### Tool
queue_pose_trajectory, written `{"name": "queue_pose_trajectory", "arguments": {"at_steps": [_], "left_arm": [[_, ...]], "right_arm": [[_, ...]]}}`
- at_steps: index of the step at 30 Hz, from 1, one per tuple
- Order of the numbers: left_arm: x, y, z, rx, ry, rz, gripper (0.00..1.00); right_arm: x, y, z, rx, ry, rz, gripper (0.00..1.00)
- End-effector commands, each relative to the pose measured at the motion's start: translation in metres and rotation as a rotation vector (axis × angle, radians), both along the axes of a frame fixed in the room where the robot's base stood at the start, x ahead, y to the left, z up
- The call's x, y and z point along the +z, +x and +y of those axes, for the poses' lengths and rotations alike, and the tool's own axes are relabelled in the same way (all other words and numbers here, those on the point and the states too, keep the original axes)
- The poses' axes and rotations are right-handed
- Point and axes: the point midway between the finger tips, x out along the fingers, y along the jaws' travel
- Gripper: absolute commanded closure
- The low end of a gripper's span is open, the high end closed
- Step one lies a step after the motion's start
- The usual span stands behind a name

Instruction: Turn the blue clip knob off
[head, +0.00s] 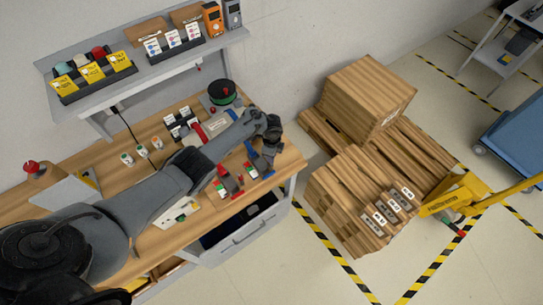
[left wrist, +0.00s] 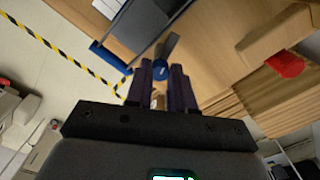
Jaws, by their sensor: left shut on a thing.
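My left gripper (head: 262,162) is over the right end of the wooden bench, its arm reaching across from the lower left. In the left wrist view its two dark fingers (left wrist: 161,82) are closed around a small round blue knob (left wrist: 160,67) at their tips. A grey lever-like piece (left wrist: 170,46) rises beside the knob. A blue bar (left wrist: 105,55) lies to the left of the fingers. In the head view a blue part (head: 250,150) shows beside the gripper; the knob itself is hidden there. My right gripper is not in view.
Red clamps (head: 229,186) with small labels are at the bench front, close to the gripper. A green-and-black round item (head: 222,92) stands at the back. A shelf (head: 150,72) with bins hangs above. Wooden crates (head: 365,98) and a yellow pallet jack (head: 455,197) stand right of the bench.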

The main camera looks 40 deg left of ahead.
Motion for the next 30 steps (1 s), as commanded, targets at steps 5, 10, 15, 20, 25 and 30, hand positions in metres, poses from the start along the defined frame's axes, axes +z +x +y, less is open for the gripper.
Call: {"name": "queue_pose_trajectory", "arguments": {"at_steps": [5,10,15,20,25,30], "left_arm": [[-0.0011,0.0002,0.0006,-0.115,0.001,-0.001,1.00],[-0.0009,0.0000,0.0002,-0.189,0.000,0.000,1.00],[-0.0004,0.0001,0.0003,-0.227,0.001,0.000,1.00],[0.0000,0.0002,0.0002,-0.241,0.000,0.000,1.00],[0.0000,0.0002,0.0002,-0.241,0.000,0.000,1.00],[0.0000,0.0001,0.0000,-0.241,0.000,0.000,0.74]], "right_arm": [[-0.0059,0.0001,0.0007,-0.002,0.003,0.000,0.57],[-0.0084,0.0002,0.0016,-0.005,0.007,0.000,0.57],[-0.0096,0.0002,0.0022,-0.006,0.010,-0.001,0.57],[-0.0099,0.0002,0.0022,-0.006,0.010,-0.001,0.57],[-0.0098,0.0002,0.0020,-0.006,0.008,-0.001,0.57],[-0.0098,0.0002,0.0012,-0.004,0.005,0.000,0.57]]}}
